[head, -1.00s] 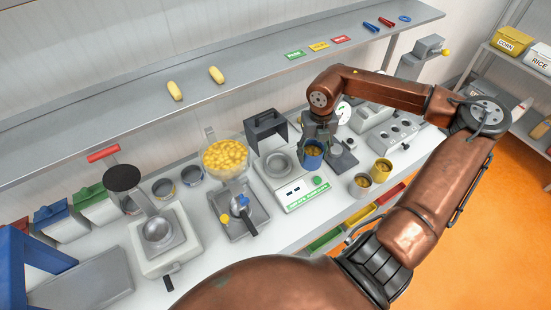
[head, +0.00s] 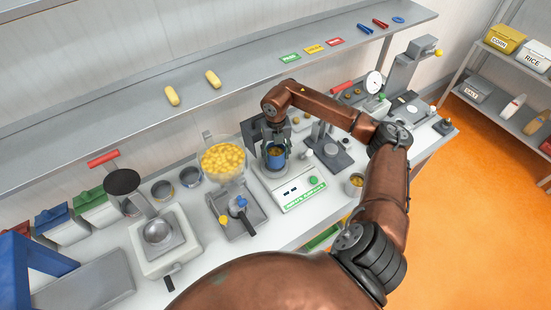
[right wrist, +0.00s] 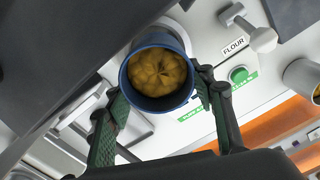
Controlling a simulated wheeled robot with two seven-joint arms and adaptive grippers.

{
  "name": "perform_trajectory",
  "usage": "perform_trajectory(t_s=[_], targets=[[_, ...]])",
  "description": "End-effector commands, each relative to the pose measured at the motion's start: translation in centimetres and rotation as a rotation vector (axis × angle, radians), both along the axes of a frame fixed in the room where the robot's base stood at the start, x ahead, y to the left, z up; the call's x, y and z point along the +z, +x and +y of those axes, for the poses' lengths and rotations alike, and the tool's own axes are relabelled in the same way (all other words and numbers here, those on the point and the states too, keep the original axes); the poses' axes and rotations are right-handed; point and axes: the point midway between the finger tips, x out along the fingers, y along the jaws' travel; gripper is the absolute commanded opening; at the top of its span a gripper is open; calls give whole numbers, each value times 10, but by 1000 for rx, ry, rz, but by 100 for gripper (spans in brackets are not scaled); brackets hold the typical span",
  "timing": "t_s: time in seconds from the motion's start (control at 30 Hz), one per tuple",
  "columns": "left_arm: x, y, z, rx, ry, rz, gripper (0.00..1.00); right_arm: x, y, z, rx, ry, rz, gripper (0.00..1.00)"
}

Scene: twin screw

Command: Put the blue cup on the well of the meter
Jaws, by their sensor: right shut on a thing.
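The blue cup (head: 276,159) holds yellow-brown contents and is upright in the head view. In the right wrist view the cup (right wrist: 131,77) sits between the two green-padded fingers of my right gripper (right wrist: 160,100), which is shut on it. In the head view my right gripper (head: 275,145) comes down from above onto the cup. The white meter (head: 301,194), with a green button, is below the cup. The cup covers most of the meter's well; I cannot tell whether it touches it. My left gripper is out of view.
A dark grey hood (head: 251,135) stands right behind the meter. A hopper of yellow pieces (head: 223,159) and its grey tray are to the left. A yellowish cup (head: 354,185) is to the right, partly behind my arm. A long shelf (head: 240,75) runs above the bench.

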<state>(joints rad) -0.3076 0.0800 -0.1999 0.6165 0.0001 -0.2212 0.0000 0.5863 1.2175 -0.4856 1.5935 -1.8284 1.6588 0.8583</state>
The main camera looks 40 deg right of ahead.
Motion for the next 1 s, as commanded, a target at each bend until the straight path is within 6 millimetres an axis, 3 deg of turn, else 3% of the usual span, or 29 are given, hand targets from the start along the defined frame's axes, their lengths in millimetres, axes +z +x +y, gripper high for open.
perform_trajectory(t_s=[0.27,0.63,0.67,0.9,1.0], targets=[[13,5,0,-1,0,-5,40,-31,3,2,1,2,2,23],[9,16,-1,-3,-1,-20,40,-39,3,1,1,0,1,23],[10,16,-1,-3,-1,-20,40,-38,3,1,1,0,1,51],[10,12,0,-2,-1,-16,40,-37,3,1,1,0,1,67],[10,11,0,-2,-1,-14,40,-37,3,1,1,0,1,67]])
